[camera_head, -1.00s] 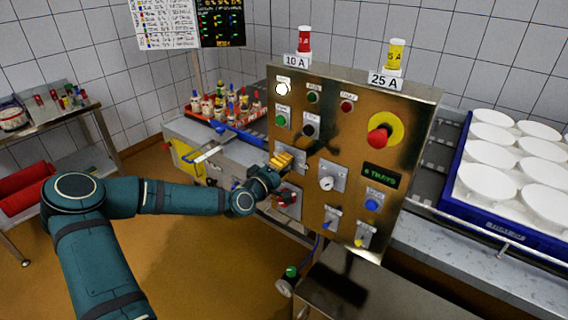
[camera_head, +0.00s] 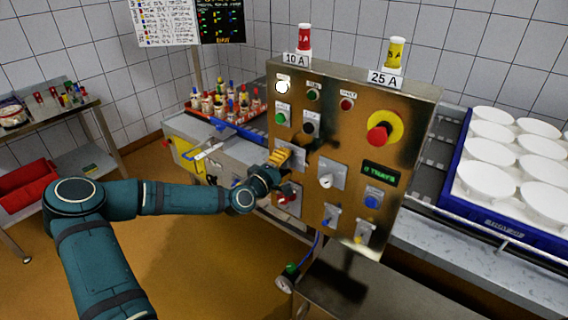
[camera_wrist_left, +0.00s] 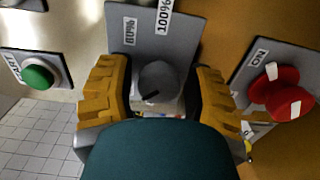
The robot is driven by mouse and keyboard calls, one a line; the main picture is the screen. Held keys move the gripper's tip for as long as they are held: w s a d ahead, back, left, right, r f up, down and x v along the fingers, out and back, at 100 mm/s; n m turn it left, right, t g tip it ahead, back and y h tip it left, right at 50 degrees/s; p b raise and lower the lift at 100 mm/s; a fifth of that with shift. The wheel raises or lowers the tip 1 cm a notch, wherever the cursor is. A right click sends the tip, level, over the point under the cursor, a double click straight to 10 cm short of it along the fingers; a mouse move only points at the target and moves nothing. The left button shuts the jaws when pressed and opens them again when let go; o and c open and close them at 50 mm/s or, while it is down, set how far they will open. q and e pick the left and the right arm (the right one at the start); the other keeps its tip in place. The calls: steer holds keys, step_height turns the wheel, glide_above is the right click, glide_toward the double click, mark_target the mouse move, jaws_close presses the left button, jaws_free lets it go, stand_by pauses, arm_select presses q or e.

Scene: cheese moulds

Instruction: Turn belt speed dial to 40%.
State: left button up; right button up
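My left gripper (camera_wrist_left: 160,95) is open, with one yellow finger on each side of the knob. Narrow gaps seem to show between knob and fingers; contact is not clear. In the head view my left gripper (camera_head: 279,158) is at the control panel (camera_head: 345,110) and hides the dial, with part of its plate (camera_head: 297,150) showing. My right gripper is not in view.
A red switch (camera_wrist_left: 280,92) sits right of the dial and a green button (camera_wrist_left: 38,76) left in the wrist view. The panel also carries a red emergency stop (camera_head: 380,134), a white knob (camera_head: 326,181) and a tray display (camera_head: 380,173). A blue tray (camera_head: 470,215) of white moulds stands right.

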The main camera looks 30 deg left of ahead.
arm_select(q)
steer(key=shift+o, duration=0.6)
steer(key=shift+s, duration=0.15)
steer(key=s+a, duration=0.1)
steer(key=s, duration=1)
steer(key=shift+s, duration=0.3)
